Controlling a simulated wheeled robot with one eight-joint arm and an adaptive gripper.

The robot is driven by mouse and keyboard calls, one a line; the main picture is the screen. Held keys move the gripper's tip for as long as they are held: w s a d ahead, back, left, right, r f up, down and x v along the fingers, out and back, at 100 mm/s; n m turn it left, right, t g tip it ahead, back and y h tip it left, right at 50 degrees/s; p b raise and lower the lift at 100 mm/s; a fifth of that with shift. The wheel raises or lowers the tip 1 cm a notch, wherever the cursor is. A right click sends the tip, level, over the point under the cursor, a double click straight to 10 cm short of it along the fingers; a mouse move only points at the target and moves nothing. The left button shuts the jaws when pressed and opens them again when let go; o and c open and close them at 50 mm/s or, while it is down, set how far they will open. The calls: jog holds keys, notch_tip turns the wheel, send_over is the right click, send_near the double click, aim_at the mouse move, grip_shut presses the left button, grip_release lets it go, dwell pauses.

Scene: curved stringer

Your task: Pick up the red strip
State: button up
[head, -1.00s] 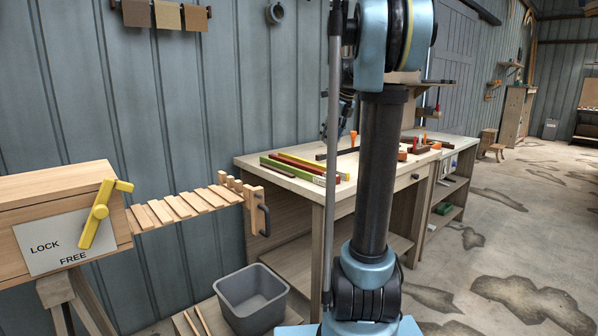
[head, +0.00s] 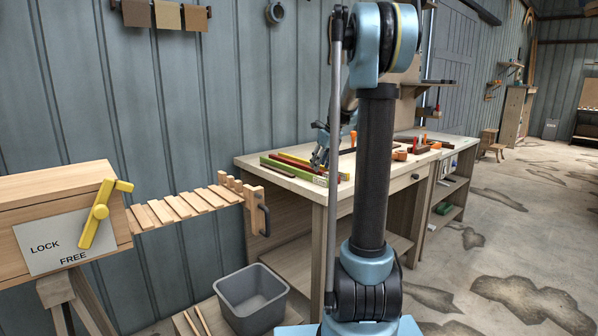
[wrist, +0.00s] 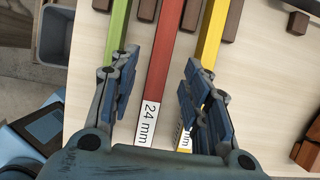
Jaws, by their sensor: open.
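The red strip (wrist: 160,77) lies on the workbench, with a white "24 mm" label on its near end in the wrist view. It also shows in the head view (head: 287,159), partly hidden behind my gripper. A green strip (wrist: 116,32) lies to its left and a yellow strip (wrist: 212,30) to its right. My gripper (wrist: 157,76) is open. In the wrist view its fingers appear on either side of the red strip, the left one over the green strip and the right one over the yellow. I cannot tell how high the fingertips are above the strips.
Small dark brown blocks (wrist: 232,19) stand near the strips. The workbench (head: 260,163) has more items towards its right. A grey bin (head: 250,300) stands low in front, and a slatted wooden rack with a lock-lever box (head: 60,215) is at left.

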jog(key=shift+x, duration=1.85)
jog(key=shift+s, duration=0.1)
grip_shut()
